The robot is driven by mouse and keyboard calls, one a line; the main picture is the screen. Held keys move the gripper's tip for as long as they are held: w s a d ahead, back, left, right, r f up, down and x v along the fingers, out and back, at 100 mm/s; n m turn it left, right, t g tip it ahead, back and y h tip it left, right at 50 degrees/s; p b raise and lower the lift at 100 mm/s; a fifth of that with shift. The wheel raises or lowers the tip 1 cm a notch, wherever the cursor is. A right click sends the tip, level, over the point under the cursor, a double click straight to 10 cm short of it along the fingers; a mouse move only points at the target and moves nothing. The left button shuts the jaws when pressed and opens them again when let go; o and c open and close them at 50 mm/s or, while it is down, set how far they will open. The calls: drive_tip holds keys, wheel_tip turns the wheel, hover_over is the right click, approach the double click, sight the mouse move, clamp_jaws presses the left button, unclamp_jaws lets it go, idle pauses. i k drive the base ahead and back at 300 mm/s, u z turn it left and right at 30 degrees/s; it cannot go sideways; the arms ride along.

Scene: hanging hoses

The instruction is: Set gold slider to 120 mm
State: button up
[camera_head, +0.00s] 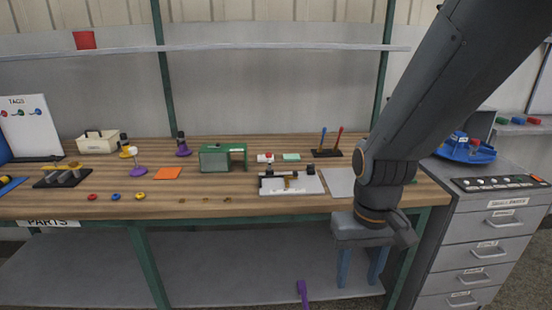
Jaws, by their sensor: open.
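The gold slider (291,181) is a small brass-coloured piece on a pale base plate (272,190) with a dark rail, near the front middle of the bench. Its scale markings are too small to read. My gripper (361,268) points downward, with two blue fingers spread apart and nothing between them. It appears in front of the bench's front edge, to the right of the slider and lower in the picture, clear of it.
The wooden bench (227,208) holds a green box (215,158), a rack with red and blue levers (327,152), an orange square (168,173) and several small rings. A grey drawer cabinet (480,240) stands at right. A purple object (302,292) is low in front.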

sight(294, 176)
drive_tip(key=u, duration=0.55)
drive_tip(key=i, duration=0.75)
drive_tip(key=u, duration=0.5)
